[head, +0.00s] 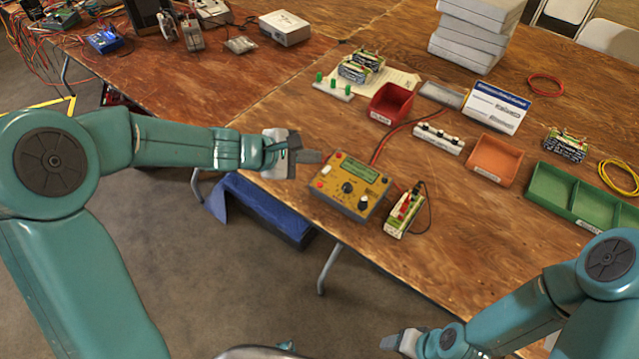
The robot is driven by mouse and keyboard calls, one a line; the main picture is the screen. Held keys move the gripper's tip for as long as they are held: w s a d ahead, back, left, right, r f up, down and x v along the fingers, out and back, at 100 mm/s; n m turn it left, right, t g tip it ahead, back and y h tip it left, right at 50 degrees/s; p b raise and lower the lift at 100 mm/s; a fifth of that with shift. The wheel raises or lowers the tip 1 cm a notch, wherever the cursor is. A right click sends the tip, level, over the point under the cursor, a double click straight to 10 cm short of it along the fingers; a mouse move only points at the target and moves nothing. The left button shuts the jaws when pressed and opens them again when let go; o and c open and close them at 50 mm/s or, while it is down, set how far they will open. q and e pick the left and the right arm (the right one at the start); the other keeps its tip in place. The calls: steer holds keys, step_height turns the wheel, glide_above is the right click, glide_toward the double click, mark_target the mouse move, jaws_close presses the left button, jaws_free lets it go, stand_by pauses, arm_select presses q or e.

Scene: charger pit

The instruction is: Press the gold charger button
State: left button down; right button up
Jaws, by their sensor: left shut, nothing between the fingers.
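The gold charger (338,203) sits near the front edge of the wooden table. It has a green display, a dark knob, a black round knob, a pale button at its left and small red parts at its corners. My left gripper (310,157) is shut and empty. Its fingertips show just behind and left of the charger's upper left corner; I cannot tell its height above the table. My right gripper (390,342) is low in the picture, in front of the table and away from the charger. Whether its fingers are open is unclear.
A battery pack (404,212) with red and black leads stands right of the charger. Behind are a red bin (390,104), a white terminal strip (437,140), an orange tray (494,160) and a green divided tray (572,198). A red cable runs behind the charger.

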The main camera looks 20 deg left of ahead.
arm_select(q)
steer(key=b, duration=0.6)
glide_above(320, 185)
steer(key=s+a, duration=0.1)
steer(key=s, duration=0.1)
step_height(320, 185, down, 8)
steer(key=shift+w+r, duration=0.1)
steer(key=shift+w, duration=0.05)
steer(key=shift+w+f+b, duration=0.2)
steer(key=shift+f+b, duration=0.3)
steer(key=shift+b, duration=0.15)
steer(key=shift+r, duration=0.1)
stand_by(0.7)
steer(key=shift+f+b, duration=0.45)
steer(key=shift+b, duration=0.1)
steer(key=shift+w+d+f+b, duration=0.1)
steer(key=shift+f+b, duration=0.3)
steer(key=shift+b, duration=0.05)
stand_by(0.4)
steer(key=shift+r, duration=0.15)
steer(key=shift+r+p, duration=0.5)
steer(key=shift+r, duration=0.15)
